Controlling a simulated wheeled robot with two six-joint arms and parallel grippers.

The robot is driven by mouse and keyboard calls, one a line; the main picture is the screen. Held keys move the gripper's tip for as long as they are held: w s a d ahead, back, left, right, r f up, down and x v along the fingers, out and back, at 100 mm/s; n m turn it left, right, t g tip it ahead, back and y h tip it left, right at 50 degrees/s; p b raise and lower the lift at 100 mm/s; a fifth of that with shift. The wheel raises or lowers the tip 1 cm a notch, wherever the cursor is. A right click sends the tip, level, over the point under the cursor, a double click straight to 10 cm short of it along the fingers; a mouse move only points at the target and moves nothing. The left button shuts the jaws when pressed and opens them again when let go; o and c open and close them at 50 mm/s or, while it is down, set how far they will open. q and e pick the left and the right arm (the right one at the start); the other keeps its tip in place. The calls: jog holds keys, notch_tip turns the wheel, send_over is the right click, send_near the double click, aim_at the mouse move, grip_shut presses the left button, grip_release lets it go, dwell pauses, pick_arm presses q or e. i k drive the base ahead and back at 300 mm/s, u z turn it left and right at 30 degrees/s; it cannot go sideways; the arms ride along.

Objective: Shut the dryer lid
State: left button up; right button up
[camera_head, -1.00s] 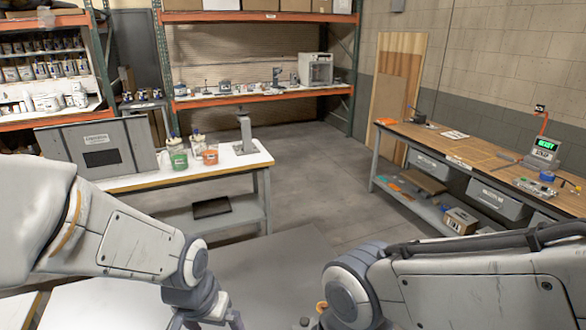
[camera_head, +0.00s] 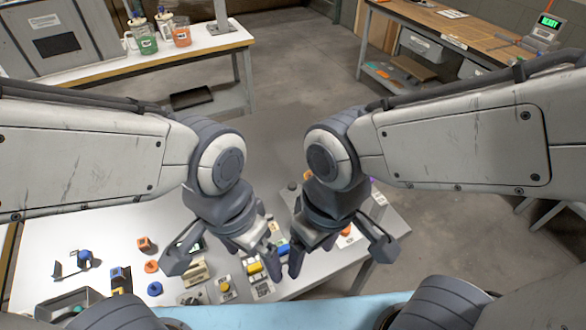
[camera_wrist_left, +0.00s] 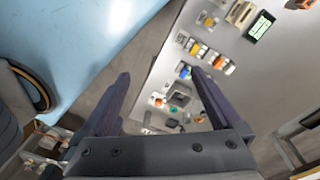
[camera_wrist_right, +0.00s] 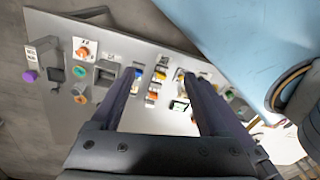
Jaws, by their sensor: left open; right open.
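I cannot tell for certain which object is the dryer or see its lid. A grey open-topped box (camera_head: 70,305) sits at the front left of the near white table (camera_head: 110,235). A smaller grey box (camera_wrist_right: 106,73) shows in the right wrist view, and another grey box (camera_wrist_left: 180,97) in the left wrist view. My left gripper (camera_head: 222,264) is open and empty above the table's middle. My right gripper (camera_head: 340,258) is open and empty near its right end. Both grippers are apart from the boxes. My arms hide part of the table.
Yellow, orange and blue small parts crowd the near table, including a yellow block (camera_head: 255,267). A grey panelled cabinet (camera_head: 55,45) and a green jar (camera_head: 146,42) stand on the table behind. A wooden bench (camera_head: 450,22) is at the back right. The grey floor between is clear.

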aim_at(292, 186)
jog(key=k, duration=0.5)
jog(key=z, duration=0.9)
jog(key=i, duration=0.75)
jog(key=u, duration=2.1)
